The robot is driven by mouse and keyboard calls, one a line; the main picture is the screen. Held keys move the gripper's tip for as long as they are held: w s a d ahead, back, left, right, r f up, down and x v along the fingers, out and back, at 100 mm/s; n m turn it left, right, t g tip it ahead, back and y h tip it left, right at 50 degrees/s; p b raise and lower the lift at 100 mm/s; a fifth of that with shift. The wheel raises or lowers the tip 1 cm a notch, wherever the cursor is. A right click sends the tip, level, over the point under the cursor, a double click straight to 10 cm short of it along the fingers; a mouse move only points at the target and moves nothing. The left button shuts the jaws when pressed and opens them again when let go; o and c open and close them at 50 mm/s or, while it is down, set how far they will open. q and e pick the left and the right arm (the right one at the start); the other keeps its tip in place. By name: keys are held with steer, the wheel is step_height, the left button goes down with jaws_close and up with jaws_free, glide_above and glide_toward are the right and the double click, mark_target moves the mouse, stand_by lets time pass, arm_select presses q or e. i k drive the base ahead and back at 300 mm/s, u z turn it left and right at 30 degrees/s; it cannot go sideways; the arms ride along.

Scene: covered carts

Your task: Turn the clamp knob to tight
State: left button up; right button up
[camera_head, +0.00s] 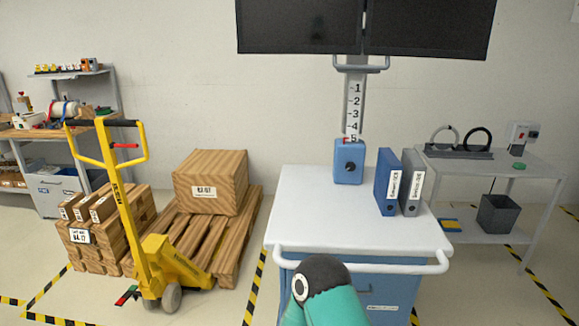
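A blue clamp block (349,163) with a dark round knob (350,167) on its front face sits low on the upright grey column, at the back of the white-topped cart (320,225). A white scale strip (354,108) with numbers 1 to 5 runs up the column above it. A small red mark shows near the 5, at the top of the block. The knob's exact setting is too small to read. A teal and dark link of my own arm rises at the bottom middle. Neither gripper is in view.
Two binders, blue (388,182) and grey (412,182), stand right of the block. Dark screens (430,28) hang above on the column. A white handle rail (360,257) edges the cart's front. The cart top left of the block is clear. A yellow pallet truck (125,200) stands left.

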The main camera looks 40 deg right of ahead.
mark_target(350, 165)
steer(key=z, duration=0.8)
steer(key=i, duration=0.1)
steer(key=u, duration=1.65)
steer(key=k, duration=2.75)
steer(key=z, duration=1.25)
steer(key=i, duration=1.05)
steer(key=u, duration=0.05)
